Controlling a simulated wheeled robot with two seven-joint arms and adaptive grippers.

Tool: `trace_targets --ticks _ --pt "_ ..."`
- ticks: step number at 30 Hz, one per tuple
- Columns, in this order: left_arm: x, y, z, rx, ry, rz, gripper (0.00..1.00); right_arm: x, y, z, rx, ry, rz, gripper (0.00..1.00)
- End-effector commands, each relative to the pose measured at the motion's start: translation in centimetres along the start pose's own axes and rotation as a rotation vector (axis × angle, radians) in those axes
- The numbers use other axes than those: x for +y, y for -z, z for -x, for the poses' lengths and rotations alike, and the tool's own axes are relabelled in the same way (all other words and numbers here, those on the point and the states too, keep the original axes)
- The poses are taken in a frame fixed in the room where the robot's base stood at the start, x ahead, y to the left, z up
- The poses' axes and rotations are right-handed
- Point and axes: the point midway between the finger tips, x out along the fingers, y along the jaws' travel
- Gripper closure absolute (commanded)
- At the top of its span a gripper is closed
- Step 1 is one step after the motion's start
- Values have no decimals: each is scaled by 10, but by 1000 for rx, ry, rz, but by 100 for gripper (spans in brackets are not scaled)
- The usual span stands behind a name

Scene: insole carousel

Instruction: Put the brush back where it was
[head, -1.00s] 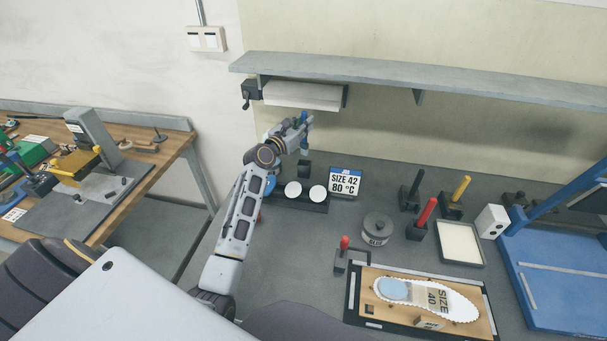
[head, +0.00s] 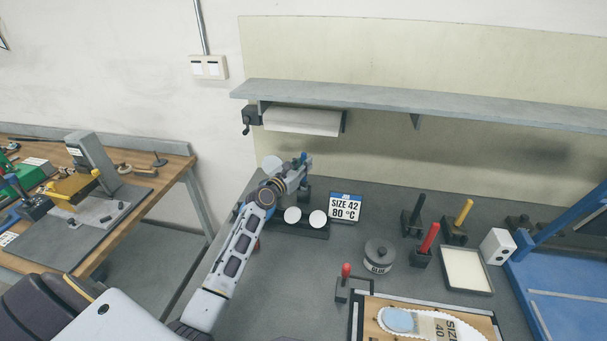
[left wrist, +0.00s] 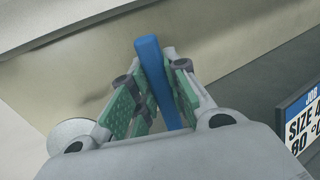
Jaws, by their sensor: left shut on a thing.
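My left gripper (head: 302,168) is shut on the brush, whose blue handle (head: 303,157) stands up roughly upright between the fingers. The handle (left wrist: 158,75) also shows in the left wrist view between green finger pads. The gripper is at the back of the grey bench, directly above a black block-like holder (head: 304,194). The brush's lower end is hidden by the gripper, so I cannot tell whether it is inside the holder. My right gripper is not in view.
A black rack with white discs (head: 318,218) is just in front. A size sign (head: 345,207) stands to the right. Black (head: 414,215), yellow (head: 464,212) and red (head: 429,237) handles stand in holders farther right. A shelf (head: 420,103) and paper roll (head: 302,121) are above.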

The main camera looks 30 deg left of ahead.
Motion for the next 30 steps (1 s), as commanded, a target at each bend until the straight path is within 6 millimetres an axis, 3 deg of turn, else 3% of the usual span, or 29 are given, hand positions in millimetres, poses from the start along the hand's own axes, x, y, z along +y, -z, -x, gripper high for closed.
trace_targets --ticks 5,16,30 --pt "0 3 0 0 0 0 100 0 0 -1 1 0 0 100" --pt "0 36 0 1 0 -2 100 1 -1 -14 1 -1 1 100" --pt "0 40 0 0 -1 1 100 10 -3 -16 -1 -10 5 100"
